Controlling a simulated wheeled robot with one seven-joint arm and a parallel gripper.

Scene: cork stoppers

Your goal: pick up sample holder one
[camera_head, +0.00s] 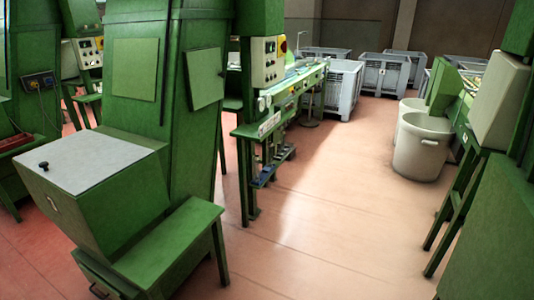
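I cannot make out a sample holder in the head view. My gripper is not in this view either. On the left stands a large green machine (185,75) with a box in front whose lid is a light grey flat top (90,160) with a small black knob (43,166). Behind it is a green worktable (290,90) with pale items on it, too small to tell apart.
Open reddish floor (330,200) runs down the middle. Whitish bins (421,145) stand on the right beside green machine legs (455,200). Grey crates (385,75) stand at the back. A low green bench (170,248) juts out at the front left.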

